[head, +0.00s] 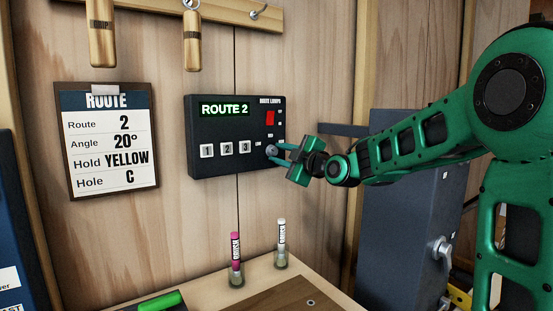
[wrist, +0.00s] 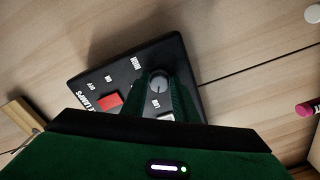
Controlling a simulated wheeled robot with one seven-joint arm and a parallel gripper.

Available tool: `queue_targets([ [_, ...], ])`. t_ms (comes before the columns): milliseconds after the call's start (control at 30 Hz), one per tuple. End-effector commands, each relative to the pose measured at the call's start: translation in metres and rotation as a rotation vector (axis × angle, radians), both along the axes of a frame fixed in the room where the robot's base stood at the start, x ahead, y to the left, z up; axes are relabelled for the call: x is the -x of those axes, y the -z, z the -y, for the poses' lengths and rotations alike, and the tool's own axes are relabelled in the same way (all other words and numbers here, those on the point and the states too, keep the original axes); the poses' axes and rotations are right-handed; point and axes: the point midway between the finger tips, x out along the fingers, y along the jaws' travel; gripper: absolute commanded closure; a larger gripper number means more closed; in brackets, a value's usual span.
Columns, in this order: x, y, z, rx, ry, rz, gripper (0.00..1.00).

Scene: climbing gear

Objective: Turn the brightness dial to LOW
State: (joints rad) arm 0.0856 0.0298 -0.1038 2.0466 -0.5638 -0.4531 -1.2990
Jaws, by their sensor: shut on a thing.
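The brightness dial (head: 271,150) is a small round grey knob at the lower right of the black route lamps panel (head: 222,165). In the wrist view the dial (wrist: 158,80) sits between the two green fingers. The panel shows "ROUTE 2" in green letters. A HIGH label (wrist: 135,63) and what looks like a LOW label (wrist: 155,103) stand beside the dial. My gripper (head: 276,153) reaches in from the right and is shut on the dial; it also shows in the wrist view (wrist: 159,88). The dial's pointer is too small to read clearly.
A red switch (head: 270,118) sits just above the dial, and white buttons 1 (head: 207,151), 2 and 3 lie to its left. A route card (head: 108,140) hangs left of the panel. Two marker pens (head: 236,250) stand on the bench below. A grey cabinet (head: 400,220) stands at the right.

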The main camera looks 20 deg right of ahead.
Motion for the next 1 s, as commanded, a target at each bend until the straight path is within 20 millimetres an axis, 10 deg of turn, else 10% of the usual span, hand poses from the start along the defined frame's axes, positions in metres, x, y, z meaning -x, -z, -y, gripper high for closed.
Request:
queue_targets([
  [567, 0.0014, 0.0002, -0.0063, 0.024, -0.012, 0.007, 0.96],
  [600, 0.0014, 0.0002, -0.0063, 0.024, -0.012, 0.007, 0.64],
  [633, 0.0013, 0.0002, -0.0060, 0.024, -0.012, 0.007, 0.57],
  [1000, 0.0040, 0.0002, -0.0012, 0.025, -0.004, 0.007, 0.56],
])
